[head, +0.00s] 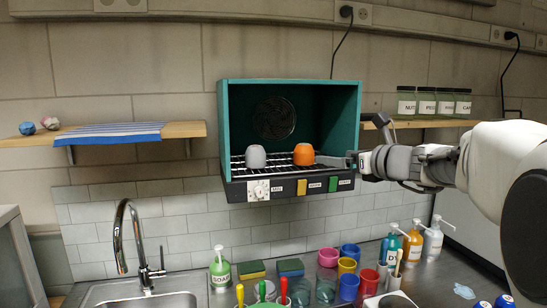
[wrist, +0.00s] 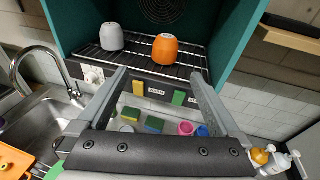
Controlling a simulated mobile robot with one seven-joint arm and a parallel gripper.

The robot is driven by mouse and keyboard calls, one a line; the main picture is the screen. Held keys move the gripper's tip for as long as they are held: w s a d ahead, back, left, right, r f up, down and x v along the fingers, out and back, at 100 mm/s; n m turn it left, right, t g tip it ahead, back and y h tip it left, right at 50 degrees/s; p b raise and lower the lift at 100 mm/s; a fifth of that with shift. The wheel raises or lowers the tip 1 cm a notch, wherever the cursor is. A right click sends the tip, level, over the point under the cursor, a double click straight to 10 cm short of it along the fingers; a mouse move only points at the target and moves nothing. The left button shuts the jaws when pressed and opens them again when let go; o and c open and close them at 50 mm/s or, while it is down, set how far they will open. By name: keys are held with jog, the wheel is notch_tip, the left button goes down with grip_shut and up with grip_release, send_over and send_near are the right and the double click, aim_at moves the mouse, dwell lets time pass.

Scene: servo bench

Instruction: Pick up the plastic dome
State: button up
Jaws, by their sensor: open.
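Two dome-shaped things stand on the wire rack (head: 281,160) of the open teal oven box (head: 223,130). One is a pale grey dome (head: 255,157), on the left; the other is an orange dome (head: 303,154), on the right. I cannot tell from the frames which one is plastic. In the wrist view, the grey dome (wrist: 111,37) and the orange dome (wrist: 164,49) stand beyond my fingertips. My gripper (wrist: 158,76) is open and empty, with the orange dome roughly ahead between its fingers. In the head view, my gripper (head: 335,160) is at the box's right front, apart from both domes.
The box's side walls and front control panel (head: 288,188) bound the opening. Left is a shelf with a striped cloth (head: 110,133); right is a shelf with several jars (head: 430,103). Below are a sink (head: 145,297), bottles and colored cups (head: 349,251).

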aim_at(309, 152)
jog(key=shift+m, duration=0.3)
jog(key=x, duration=0.4)
jog(key=p+x, duration=0.1)
jog(key=x, duration=0.7)
jog(key=shift+w+d+r+p, duration=0.1)
jog(key=shift+d+r+p, duration=0.05)
jog(key=shift+d+p, duration=0.25)
jog(key=shift+d+p+x, duration=0.1)
jog(key=shift+p+x, duration=0.3)
jog(key=shift+x, duration=1.05)
jog(key=shift+d+p+x, duration=0.15)
jog(key=shift+p+x, duration=0.25)
jog(key=shift+x, duration=1)
jog(key=shift+c, duration=0.3)
jog(key=c, duration=1.4)
notch_tip(309, 152, up, 10)
jog(key=p, duration=0.3)
